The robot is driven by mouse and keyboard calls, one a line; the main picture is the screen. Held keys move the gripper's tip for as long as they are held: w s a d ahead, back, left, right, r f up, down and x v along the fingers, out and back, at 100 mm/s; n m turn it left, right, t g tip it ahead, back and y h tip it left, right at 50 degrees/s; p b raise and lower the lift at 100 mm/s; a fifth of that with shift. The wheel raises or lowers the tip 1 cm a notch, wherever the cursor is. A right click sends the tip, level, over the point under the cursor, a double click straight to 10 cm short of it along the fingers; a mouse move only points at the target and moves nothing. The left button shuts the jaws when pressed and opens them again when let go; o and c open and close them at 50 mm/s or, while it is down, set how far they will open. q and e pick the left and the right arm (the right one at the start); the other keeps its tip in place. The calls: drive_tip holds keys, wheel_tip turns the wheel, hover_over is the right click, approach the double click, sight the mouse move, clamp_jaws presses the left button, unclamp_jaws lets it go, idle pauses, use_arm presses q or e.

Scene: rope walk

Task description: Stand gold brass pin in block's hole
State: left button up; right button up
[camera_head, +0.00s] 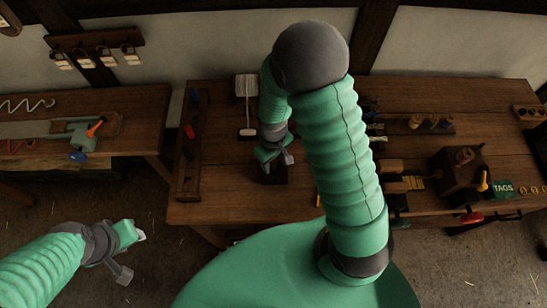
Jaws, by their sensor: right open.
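My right gripper (277,160) is open over the middle table, low above or beside a small dark block (272,177). It covers much of the block, so I cannot see a hole. I cannot make out the gold brass pin with certainty. A small yellow piece (318,200) shows at the table's front, partly behind my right arm, and I cannot tell what it is. My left gripper (132,254) is open and empty over the floor at the lower left, apart from the tables.
The wooden table (225,195) has a dark rack (188,150) on its left and a white-headed tool (247,105) behind the gripper. A dark box (462,172) and a green TAGS sign (502,188) stand right. Another bench (140,105) is at left.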

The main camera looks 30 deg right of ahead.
wheel_tip(320, 180, up, 17)
drive_tip(key=shift+a+f, duration=0.1)
drive_tip(key=shift+f, duration=0.1)
idle(0.4)
drive_tip(key=s+a+f+m+t+b, duration=0.1)
drive_tip(key=s+a+f+t+b, duration=0.1)
drive_tip(key=s+a+f+b, duration=0.2)
wheel_tip(320, 180, down, 4)
drive_tip(key=shift+r+m+t, duration=0.15)
drive_tip(key=shift+m+t, duration=0.15)
drive_tip(key=shift+w+d, duration=0.1)
